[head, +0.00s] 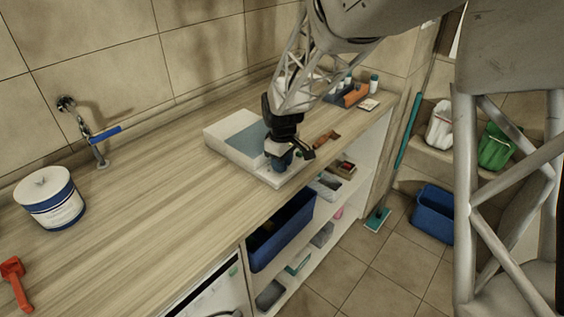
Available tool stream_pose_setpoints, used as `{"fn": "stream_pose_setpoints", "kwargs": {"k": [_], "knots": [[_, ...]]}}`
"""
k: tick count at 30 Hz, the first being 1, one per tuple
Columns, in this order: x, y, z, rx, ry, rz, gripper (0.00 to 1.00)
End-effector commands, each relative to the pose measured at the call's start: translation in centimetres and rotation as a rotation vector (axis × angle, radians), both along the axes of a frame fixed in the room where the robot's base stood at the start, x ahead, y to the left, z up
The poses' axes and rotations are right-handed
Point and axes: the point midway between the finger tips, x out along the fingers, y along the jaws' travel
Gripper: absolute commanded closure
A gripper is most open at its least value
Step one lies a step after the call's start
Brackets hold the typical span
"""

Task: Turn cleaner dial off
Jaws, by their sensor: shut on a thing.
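The cleaner is a white box with a grey-blue top panel (246,138) and a low white front ledge (268,178), on the wooden counter. My black gripper (286,160) points down over its front right part. It is shut on a small dark blue dial (280,163) on the ledge. The fingers and wrist hide most of the dial, so I cannot tell which way it is turned.
A white-and-blue tub (50,199) and a red tool (14,280) lie at the left. A wall tap with a blue lever (106,134) is behind. An orange-brown item (326,138) lies right of the gripper. The counter's middle is clear.

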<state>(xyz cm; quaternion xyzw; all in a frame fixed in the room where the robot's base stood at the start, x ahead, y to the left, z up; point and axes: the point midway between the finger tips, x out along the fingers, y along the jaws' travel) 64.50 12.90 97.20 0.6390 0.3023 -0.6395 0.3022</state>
Motion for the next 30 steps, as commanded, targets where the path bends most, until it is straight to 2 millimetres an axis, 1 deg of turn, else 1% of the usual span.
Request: {"fn": "stream_pose_setpoints", "kwargs": {"k": [6, 12, 18, 29, 30], "knots": [[0.09, 0.0, 0.18, 0.0, -0.003, 0.161, 0.93], [0.12, -0.01, 0.21, 0.0, -0.003, 0.252, 0.93], [0.13, -0.02, 0.2, 0.0, -0.003, 0.288, 0.93], [0.14, -0.01, 0.21, 0.0, -0.003, 0.292, 0.93], [0.14, -0.01, 0.21, 0.0, -0.003, 0.292, 0.64]]}}
